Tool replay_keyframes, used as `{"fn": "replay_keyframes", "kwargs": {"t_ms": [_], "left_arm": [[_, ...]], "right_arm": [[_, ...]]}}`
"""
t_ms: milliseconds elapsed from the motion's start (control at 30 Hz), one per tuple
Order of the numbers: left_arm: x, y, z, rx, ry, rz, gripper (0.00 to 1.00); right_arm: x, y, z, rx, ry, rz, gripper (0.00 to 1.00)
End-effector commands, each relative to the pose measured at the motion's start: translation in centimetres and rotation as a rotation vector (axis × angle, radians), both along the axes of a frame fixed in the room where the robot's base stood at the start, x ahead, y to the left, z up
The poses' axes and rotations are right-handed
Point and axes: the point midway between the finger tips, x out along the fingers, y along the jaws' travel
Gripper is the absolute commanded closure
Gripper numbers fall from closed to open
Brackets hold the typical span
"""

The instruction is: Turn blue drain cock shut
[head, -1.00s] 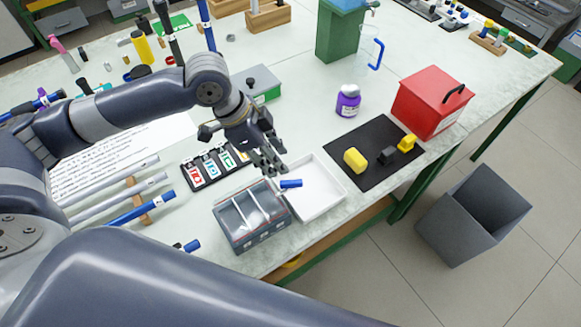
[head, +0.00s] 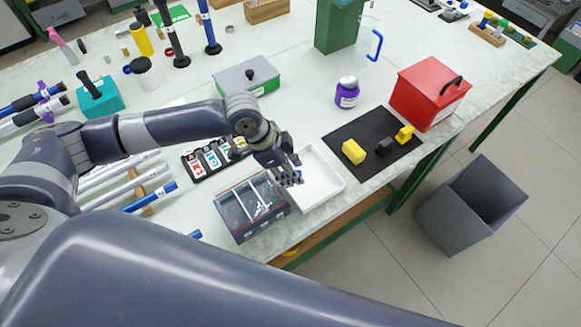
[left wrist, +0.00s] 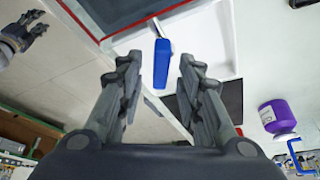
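The blue drain cock (left wrist: 161,63) shows as a flat blue lever on a pale metal stem in the left wrist view. It points down the picture, between my left gripper's fingers. My left gripper (left wrist: 160,85) is open, with a gap on both sides of the lever. In the head view the left gripper (head: 289,177) is at the right side of a clear divided tank (head: 228,219) and mostly hides the cock. My right gripper (left wrist: 20,33) shows at the upper left of the left wrist view; its finger state is unclear.
A white tray (head: 331,182) lies under and beside the left gripper. A black mat (head: 372,136) with yellow and dark blocks is to its right. A purple-labelled bottle (head: 347,93) and red box (head: 425,105) stand behind. The table's front edge is close.

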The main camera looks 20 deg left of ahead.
Motion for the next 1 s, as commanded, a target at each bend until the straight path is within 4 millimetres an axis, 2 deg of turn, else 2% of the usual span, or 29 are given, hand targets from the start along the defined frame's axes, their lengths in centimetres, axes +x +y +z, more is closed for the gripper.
{"fn": "replay_keyframes", "kwargs": {"t_ms": [100, 133, 267, 667, 1000], "left_arm": [[0.0, 0.0, 0.0, 0.000, 0.000, 0.000, 0.67], [0.0, 0.0, 0.0, 0.000, 0.000, 0.000, 0.71], [0.0, 0.0, 0.0, 0.000, 0.000, 0.000, 1.00], [0.0, 0.0, 0.1, 0.001, 0.000, -0.026, 1.00], [-0.1, -0.1, 0.3, -0.001, 0.001, -0.224, 1.00]], "right_arm": [[0.0, 0.0, 0.0, 0.000, 0.000, 0.000, 0.60], [0.0, 0.0, 0.0, 0.000, 0.000, 0.000, 0.60], [0.0, 0.0, 0.0, 0.000, 0.000, 0.000, 0.60], [0.1, 0.0, 0.2, 0.000, -0.001, 0.000, 0.60], [0.1, 0.0, 1.3, 0.000, -0.001, -0.001, 0.60]]}}
